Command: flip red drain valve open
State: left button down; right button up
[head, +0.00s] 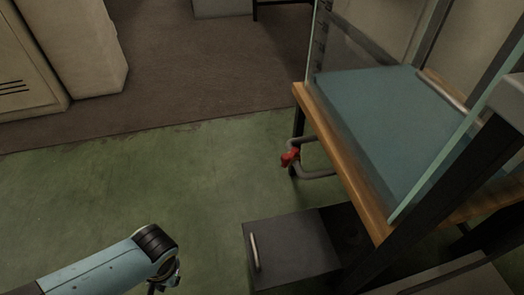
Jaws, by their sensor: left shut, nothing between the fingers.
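The red drain valve (289,157) is a small red handle on a bent grey pipe (312,174). The pipe hangs under the wooden edge of the glass-sided tank stand. The valve is too small to tell which way its handle is set. My left gripper (163,287) is at the bottom of the head view, below and left of the valve and well apart from it. It is shut and empty, with its lower part cut off by the picture's edge. My right gripper is not in view.
A dark cabinet (290,249) with a metal handle stands on the floor below the valve. The wooden edge (345,165) and glass panel (455,125) bound the right side. Beige cabinets (75,45) stand at the upper left. The green floor (190,170) left of the valve is clear.

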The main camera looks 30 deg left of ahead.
aim_at(286, 158)
jog(key=j+z, duration=0.3)
jog(key=j, duration=0.2)
jog(key=k+j+z, duration=0.15)
jog(key=j+z, duration=0.15)
jog(key=j, duration=0.15)
jog(key=j+z, duration=0.25)
jog(key=j, duration=0.15)
